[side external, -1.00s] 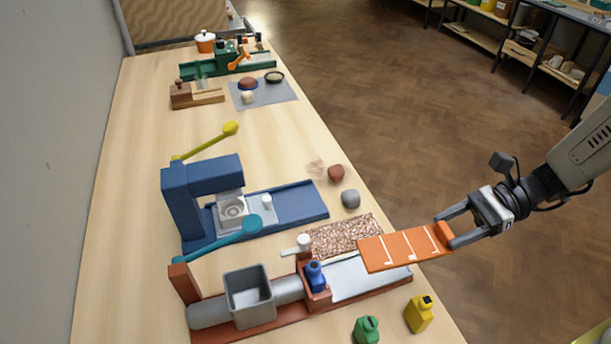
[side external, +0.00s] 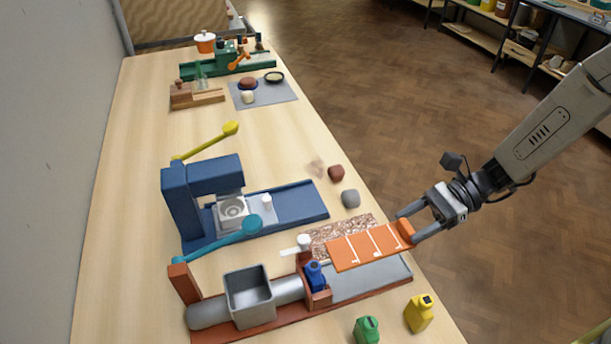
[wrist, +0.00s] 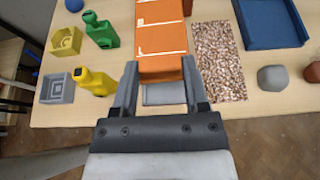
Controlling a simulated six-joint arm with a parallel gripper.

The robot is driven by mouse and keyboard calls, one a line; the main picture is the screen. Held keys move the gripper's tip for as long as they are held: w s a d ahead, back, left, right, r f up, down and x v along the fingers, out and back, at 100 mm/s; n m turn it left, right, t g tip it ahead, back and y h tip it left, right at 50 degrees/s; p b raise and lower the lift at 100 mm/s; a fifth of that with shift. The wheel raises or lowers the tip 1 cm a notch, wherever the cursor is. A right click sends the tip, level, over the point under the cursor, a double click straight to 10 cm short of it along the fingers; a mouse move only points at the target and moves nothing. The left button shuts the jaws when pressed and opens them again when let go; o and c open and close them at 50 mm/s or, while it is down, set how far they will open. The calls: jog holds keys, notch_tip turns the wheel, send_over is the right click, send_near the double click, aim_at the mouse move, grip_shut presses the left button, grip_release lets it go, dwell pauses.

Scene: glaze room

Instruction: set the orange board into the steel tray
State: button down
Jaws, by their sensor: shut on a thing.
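The orange board (side external: 368,248) with white line marks is held at its thick near-end block by my gripper (side external: 407,228), which is shut on it. The board is roughly level and appears to hang over the steel tray (side external: 388,280), the flat grey bed at the right end of the red-brown machine. Part of the tray is hidden under the board. In the wrist view the orange board (wrist: 162,35) points away from me between the fingers, and a strip of the tray (wrist: 163,95) shows below its near end. How high the board is above the tray is hard to tell.
A blue bottle-like part (side external: 315,275) and red-brown upright stand near the board's far end. A speckled mat (side external: 345,228) lies beside the board, with a blue press (side external: 205,195) beyond. Green (side external: 366,330) and yellow (side external: 419,313) bottles stand near the front edge.

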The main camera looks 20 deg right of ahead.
jog(key=shift+f, duration=0.15)
send_over(403, 257)
jog(key=shift+f, duration=2.05)
jog(key=shift+f, duration=1.8)
jog(key=shift+f, duration=0.1)
jog(key=shift+c, duration=0.5)
grip_release()
jog(key=v, duration=1.2)
